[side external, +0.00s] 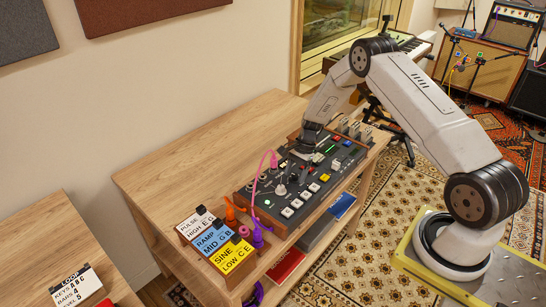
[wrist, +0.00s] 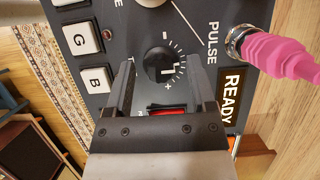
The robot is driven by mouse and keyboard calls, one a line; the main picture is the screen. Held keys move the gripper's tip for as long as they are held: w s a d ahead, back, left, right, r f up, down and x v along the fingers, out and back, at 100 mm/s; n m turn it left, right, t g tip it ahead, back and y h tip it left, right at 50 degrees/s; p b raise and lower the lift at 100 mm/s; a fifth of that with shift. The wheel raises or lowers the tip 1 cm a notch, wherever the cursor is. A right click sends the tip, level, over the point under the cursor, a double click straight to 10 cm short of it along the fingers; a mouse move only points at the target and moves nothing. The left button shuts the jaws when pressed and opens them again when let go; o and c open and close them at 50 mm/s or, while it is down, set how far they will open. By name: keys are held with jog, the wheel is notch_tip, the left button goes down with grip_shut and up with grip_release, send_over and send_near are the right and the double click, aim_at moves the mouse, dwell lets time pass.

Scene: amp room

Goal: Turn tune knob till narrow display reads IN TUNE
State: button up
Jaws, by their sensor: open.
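A dark round knob (wrist: 164,66) with a white pointer mark and a tick scale running to a plus sign shows in the wrist view. Its name label is mostly hidden, so I cannot read whether it says tune. My gripper (wrist: 163,76) is open, with one finger on each side of the knob and gaps visible between fingers and knob. A narrow display (wrist: 231,97) to the right reads READY in light letters. In the side external view my gripper (side external: 308,148) is low over the dark console (side external: 246,196), where the knob cannot be made out.
A pink plug (wrist: 275,54) sits in a jack by the PULSE label. A red switch (wrist: 166,111) lies near the gripper base. White G and B keys (wrist: 94,79) are at left. Cards (side external: 212,238) and orange and purple plugs (side external: 256,236) stand at the console's near-left end.

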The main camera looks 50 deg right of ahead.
grip_shut()
jog(key=shift+n, duration=0.4)
jog(key=n+g, duration=0.1)
jog(key=n, duration=0.3)
jog(key=shift+w+g, duration=0.1)
jog(key=shift+g, duration=0.3)
jog(key=n+g+h, duration=0.1)
jog(key=n, duration=0.3)
jog(key=shift+a+n, duration=0.1)
jog(key=shift+n, duration=0.2)
jog(key=shift+g, duration=0.3)
